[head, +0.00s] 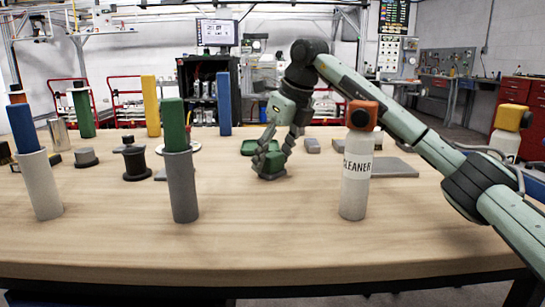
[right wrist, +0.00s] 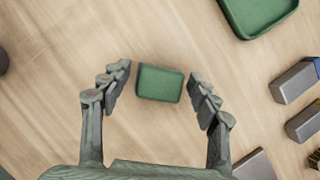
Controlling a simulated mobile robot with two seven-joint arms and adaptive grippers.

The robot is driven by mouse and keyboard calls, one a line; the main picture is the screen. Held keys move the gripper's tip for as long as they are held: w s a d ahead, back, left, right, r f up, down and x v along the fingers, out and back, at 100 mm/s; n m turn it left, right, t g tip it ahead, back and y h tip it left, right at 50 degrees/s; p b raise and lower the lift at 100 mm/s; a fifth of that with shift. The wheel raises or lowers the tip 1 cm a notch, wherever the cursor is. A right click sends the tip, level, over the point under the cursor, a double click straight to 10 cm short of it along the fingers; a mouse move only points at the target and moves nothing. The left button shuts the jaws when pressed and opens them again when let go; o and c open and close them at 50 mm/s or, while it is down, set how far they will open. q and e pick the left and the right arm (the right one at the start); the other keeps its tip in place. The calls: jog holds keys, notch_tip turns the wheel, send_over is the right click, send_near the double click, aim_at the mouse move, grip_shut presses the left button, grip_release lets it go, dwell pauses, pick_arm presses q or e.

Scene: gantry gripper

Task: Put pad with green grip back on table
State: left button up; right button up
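The pad with the green grip (head: 271,174) rests on the wooden table, its grey base showing below the fingers. My right gripper (head: 270,160) reaches down over it from the right arm, with its fingers on either side of the grip. In the right wrist view the green grip (right wrist: 160,83) lies between the fingertips of my right gripper (right wrist: 158,88). The fingers are spread, with a gap visible on both sides of the grip. My left gripper is not in view.
A white cleaner bottle (head: 356,178) with an orange cap stands right of the pad. A green tray (head: 250,151) lies behind it, also in the wrist view (right wrist: 236,20). A grey cylinder (head: 181,190) with a green bar stands left. The table front is clear.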

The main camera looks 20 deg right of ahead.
jog(key=shift+r, duration=0.5)
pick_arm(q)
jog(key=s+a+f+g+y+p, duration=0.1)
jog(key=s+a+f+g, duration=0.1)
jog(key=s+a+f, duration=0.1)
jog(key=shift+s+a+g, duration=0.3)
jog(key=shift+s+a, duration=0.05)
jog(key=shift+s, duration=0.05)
pick_arm(e)
jog(key=v, duration=1.1)
jog(key=shift+s, duration=0.2)
jog(key=shift+r, duration=0.15)
